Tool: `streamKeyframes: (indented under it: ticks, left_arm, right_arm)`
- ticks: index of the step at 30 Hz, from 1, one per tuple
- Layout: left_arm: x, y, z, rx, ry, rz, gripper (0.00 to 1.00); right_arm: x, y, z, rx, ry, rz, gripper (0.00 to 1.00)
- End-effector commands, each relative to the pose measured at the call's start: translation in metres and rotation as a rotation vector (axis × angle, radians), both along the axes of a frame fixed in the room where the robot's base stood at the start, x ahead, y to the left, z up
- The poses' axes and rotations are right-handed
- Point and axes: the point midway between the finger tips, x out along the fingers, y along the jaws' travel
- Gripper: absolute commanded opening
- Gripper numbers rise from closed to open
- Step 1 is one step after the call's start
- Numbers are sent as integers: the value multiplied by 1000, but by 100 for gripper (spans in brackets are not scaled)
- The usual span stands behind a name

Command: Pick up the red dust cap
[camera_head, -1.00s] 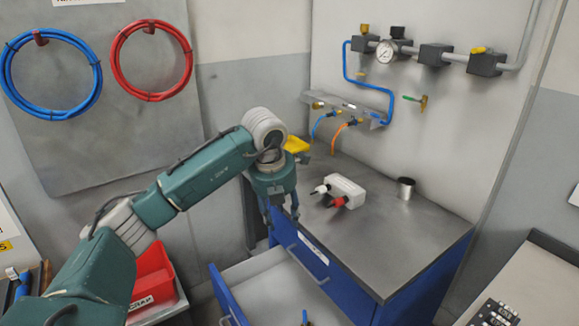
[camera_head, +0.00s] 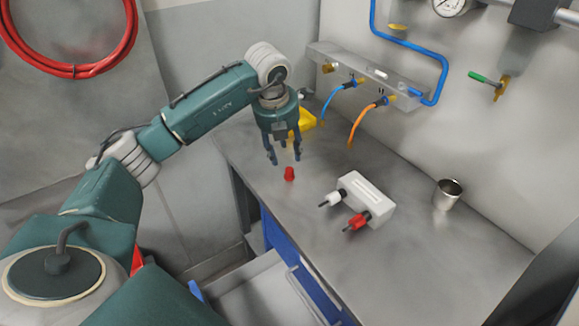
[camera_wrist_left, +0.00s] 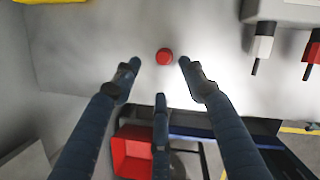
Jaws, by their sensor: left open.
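The red dust cap (camera_head: 290,174) stands on the grey metal bench top (camera_head: 400,262), near its left edge. It also shows in the left wrist view (camera_wrist_left: 164,57), a little beyond the fingertips. My left gripper (camera_head: 285,158) is open and empty, with its fingers pointing down just above and slightly behind the cap in the head view. In the left wrist view the open fingers (camera_wrist_left: 160,75) spread either side of the cap, apart from it. My right gripper is in neither view.
A white block (camera_head: 367,197) with a white and a red connector lies right of the cap. A metal cup (camera_head: 447,194) stands further right. An open drawer (camera_head: 262,296) juts out below.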

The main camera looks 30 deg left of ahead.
Motion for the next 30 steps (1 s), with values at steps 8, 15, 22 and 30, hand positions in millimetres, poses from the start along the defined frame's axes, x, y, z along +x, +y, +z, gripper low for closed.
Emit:
streamKeyframes:
  ticks: [8,15,22,30]
  left_arm:
    - [8,1,-29,0,0,1,42]
    - [13,-3,-57,-1,5,0,42]
    - [20,-1,-79,0,0,0,42]
    - [20,0,-80,0,-1,0,28]
  right_arm:
    - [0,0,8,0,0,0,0]
    - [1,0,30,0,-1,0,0]
    - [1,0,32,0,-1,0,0]
    - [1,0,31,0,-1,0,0]
